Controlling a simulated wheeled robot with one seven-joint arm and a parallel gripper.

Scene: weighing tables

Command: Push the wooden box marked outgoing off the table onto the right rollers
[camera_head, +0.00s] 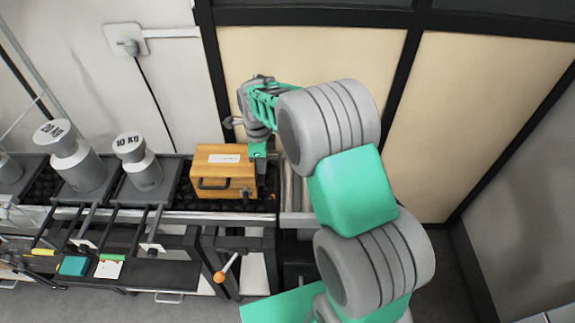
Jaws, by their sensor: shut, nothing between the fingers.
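A wooden box (208,172) with a dark handle on its front and a pale label on its top stands upright on the dark table at the left of my arm. The label is too small to read. My gripper (262,178) points down close beside the box's right side, with its fingers shut and empty. I cannot tell whether it touches the box. Grey rollers (291,190) show just right of my gripper. My arm hides the rest of that side.
Grey weights, one marked 10 KG (141,168) and a larger one (78,165), stand on dark plates left of the box. A lever with an orange knob (219,277) sticks out below the front edge. A wall with beige panels (480,120) closes the back.

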